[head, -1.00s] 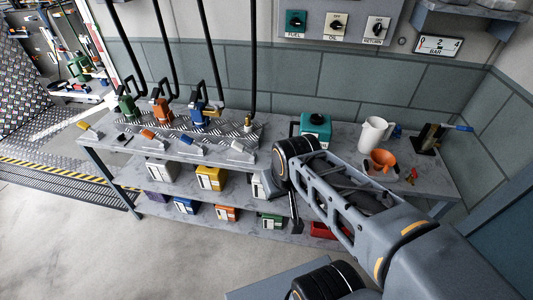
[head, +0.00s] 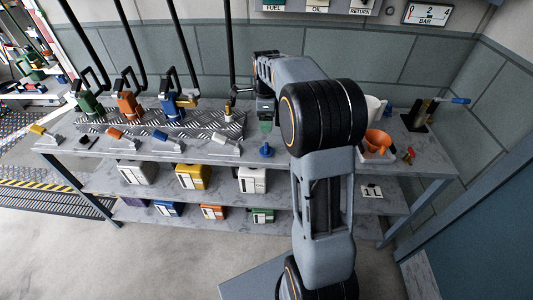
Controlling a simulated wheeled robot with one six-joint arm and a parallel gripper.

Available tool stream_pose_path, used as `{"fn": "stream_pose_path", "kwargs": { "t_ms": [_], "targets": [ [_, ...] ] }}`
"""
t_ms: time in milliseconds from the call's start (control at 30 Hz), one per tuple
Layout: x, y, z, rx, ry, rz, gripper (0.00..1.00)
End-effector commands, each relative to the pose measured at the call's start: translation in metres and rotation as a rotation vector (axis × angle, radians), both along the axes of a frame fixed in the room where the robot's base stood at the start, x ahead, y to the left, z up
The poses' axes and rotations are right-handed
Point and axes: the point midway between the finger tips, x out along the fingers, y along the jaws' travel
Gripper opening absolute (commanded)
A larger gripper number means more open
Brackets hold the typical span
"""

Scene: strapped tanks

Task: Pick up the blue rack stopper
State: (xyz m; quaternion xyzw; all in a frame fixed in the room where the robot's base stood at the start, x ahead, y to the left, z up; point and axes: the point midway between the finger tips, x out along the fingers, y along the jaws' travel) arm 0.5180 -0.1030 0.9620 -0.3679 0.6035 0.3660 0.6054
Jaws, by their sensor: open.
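A small blue piece (head: 266,150) with a wide base and a narrower top stands on the bench. It looks like the blue rack stopper, though I cannot be sure. My gripper (head: 265,128) points down just above it, open and empty as far as I can see. The gap between fingertips and the blue piece is too small to judge. Another blue-ended piece (head: 160,136) lies further left on a pale wedge along the bench's front edge.
Green (head: 87,103), orange (head: 127,106) and blue (head: 171,104) nozzles stand on a metal-plate rack behind. A brass-coloured nozzle (head: 228,112) is close left of my gripper. An orange funnel (head: 378,139) and white jug (head: 375,108) stand right of my arm. Boxes fill the lower shelves.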

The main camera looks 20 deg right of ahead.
Motion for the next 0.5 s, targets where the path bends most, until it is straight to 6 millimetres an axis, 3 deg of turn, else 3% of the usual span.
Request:
{"fn": "stream_pose_path", "kwargs": {
  "t_ms": [300, 500],
  "targets": [
    [0.002, -0.003, -0.058, 0.002, 0.008, -0.038, 0.77],
    [0.003, -0.003, -0.079, 0.002, 0.005, -0.036, 0.77]
  ]
}}
